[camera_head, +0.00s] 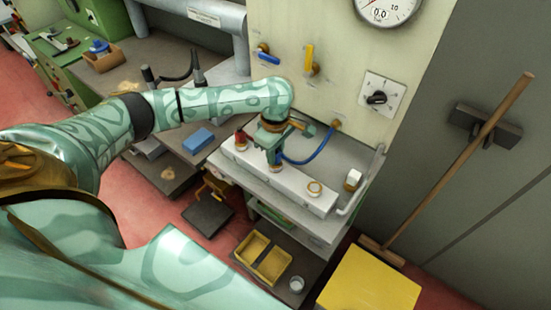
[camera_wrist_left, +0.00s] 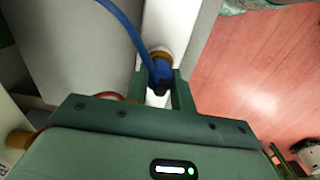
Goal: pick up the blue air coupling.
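The blue air coupling (camera_wrist_left: 162,73) shows in the left wrist view, with its blue hose (camera_wrist_left: 122,22) running up and left. It is at a brass port (camera_wrist_left: 160,54) on a white manifold; whether it is seated there is unclear. My left gripper (camera_wrist_left: 164,80) has one finger on each side of the coupling, close to it. Whether the fingers press on it cannot be told. In the head view my left gripper (camera_head: 272,157) points down over the manifold (camera_head: 292,184) and hides most of the coupling; the blue hose (camera_head: 318,152) curves to the wall. My right gripper is not in view.
A red fitting (camera_head: 240,136) stands left of my gripper, and an empty brass port (camera_head: 314,187) lies to its right. A wall panel (camera_head: 330,60) with valves rises close behind. A blue block (camera_head: 198,140) lies on the bench at left. A broom (camera_head: 455,160) leans at right.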

